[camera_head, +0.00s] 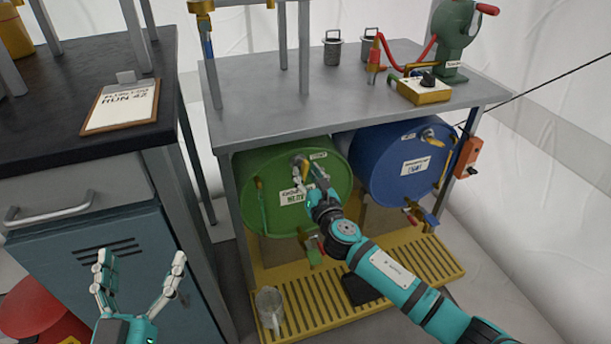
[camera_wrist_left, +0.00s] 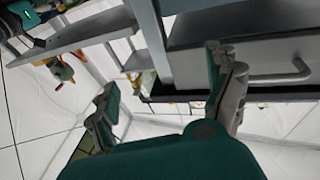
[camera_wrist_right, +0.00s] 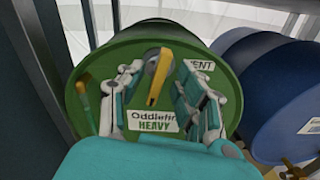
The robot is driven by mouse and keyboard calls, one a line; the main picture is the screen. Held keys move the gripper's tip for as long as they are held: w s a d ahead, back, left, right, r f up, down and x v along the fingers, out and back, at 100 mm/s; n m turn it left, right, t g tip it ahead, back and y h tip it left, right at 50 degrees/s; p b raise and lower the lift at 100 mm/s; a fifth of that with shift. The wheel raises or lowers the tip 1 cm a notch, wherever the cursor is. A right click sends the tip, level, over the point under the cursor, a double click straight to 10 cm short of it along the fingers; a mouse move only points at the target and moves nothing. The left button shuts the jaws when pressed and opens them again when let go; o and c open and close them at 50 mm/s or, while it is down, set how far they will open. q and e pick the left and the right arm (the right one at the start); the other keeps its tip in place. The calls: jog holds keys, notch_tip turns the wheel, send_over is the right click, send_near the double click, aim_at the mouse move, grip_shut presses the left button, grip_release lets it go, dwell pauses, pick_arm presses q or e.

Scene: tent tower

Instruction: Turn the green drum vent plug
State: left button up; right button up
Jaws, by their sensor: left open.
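The green drum (camera_head: 268,200) lies on its side under the grey bench, its round end facing me. Its vent plug (camera_wrist_right: 153,62) sits near the top of that end, a grey round fitting with a yellow lever (camera_wrist_right: 158,80) angled downward. My right gripper (camera_wrist_right: 158,88) is at the drum face with its fingers apart, one on each side of the lever; I see gaps and no clear contact. In the head view the right gripper (camera_head: 310,176) partly hides the plug. My left gripper (camera_head: 140,262) is open and empty, in front of the blue cabinet.
A blue drum (camera_head: 385,180) lies to the right of the green one. A yellow slatted tray (camera_head: 340,318) is below, with a clear mug (camera_head: 269,308) on it. The dark-topped cabinet (camera_head: 95,240) stands left, with a red container (camera_head: 35,312) beside it.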

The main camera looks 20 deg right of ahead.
pick_arm(q)
jog(key=shift+s+r+t, duration=0.1)
jog(key=shift+r+t, duration=0.3)
jog(key=shift+r, duration=0.25)
pick_arm(e)
jog(key=shift+w, duration=0.5)
grip_shut()
